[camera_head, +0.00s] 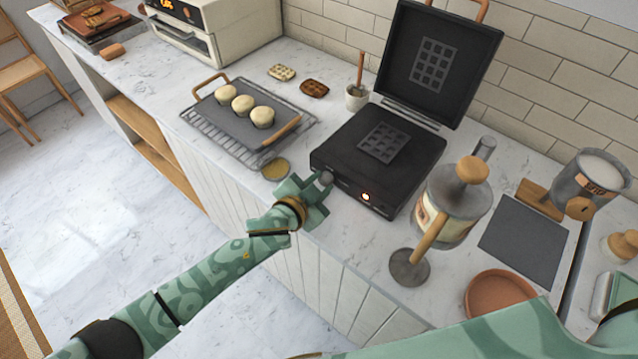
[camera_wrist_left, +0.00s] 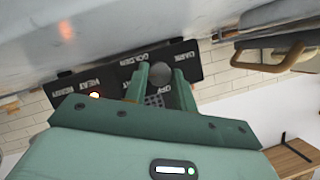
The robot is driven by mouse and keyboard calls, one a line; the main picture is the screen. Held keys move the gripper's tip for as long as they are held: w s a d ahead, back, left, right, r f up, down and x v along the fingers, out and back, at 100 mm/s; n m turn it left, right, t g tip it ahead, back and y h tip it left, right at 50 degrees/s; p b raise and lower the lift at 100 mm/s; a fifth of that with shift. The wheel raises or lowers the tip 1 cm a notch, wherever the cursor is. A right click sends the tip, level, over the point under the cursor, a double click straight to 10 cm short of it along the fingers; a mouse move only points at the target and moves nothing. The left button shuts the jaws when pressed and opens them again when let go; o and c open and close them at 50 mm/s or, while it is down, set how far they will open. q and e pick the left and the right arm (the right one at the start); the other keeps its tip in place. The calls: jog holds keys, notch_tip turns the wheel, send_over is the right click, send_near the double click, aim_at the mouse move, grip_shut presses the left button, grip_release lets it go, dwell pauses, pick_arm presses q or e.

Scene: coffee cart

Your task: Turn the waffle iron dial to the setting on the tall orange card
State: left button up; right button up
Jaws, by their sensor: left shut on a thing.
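The black waffle iron (camera_head: 335,150) stands with its lid up on the marble counter. My left gripper (camera_head: 318,186) is at the panel, shut on the dial. In the left wrist view the dial (camera_wrist_left: 172,72) sits between the two green fingers (camera_wrist_left: 162,84). I cannot see a tall orange card. My right gripper is out of view.
A wire rack with a grey tray (camera_head: 232,119) of pale buns lies to the left. A round tan disc (camera_head: 275,169) lies near my gripper.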

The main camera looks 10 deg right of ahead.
pick_arm(q)
jog(key=o, duration=1)
jog(key=shift+s+a+r, duration=0.15)
jog(key=shift+s+a, duration=0.05)
jog(key=shift+s, duration=0.05)
jog(key=p+v, duration=0.4)
jog(key=v, duration=1.1)
jog(key=shift+s+a, duration=0.15)
jog(key=shift+s, duration=0.15)
